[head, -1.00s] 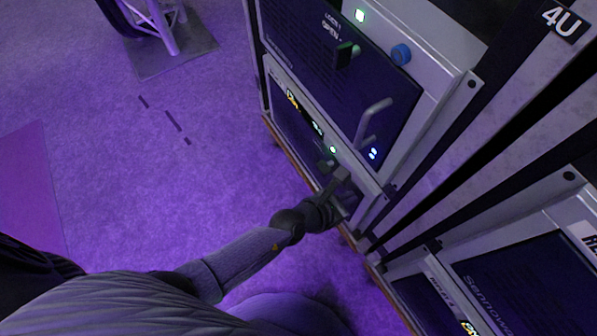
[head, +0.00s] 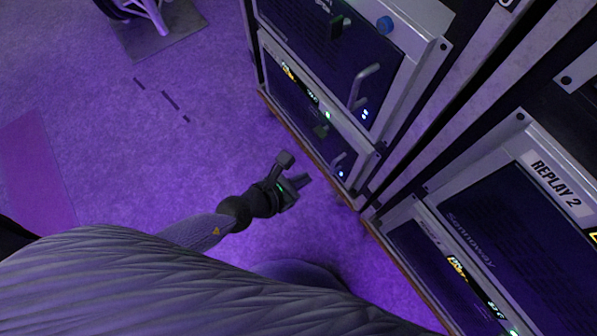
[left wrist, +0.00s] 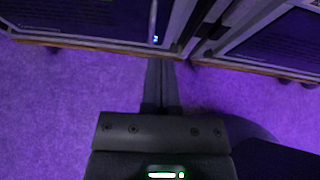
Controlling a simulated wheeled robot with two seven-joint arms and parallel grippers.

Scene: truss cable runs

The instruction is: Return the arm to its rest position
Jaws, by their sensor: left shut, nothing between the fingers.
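My left arm comes in from the lower left in the head view. Its gripper (head: 296,170) is over the purple floor, in front of the rack and apart from it. In the left wrist view the two dark fingers (left wrist: 161,88) lie side by side, shut and empty, pointing toward the rack's lower edge. My right gripper is not in view.
Another unit labelled REPLAY 2 (head: 556,187) is at the right. A truss foot on a base plate (head: 165,35) stands at the upper left. The carpet (head: 130,150) on the left is clear.

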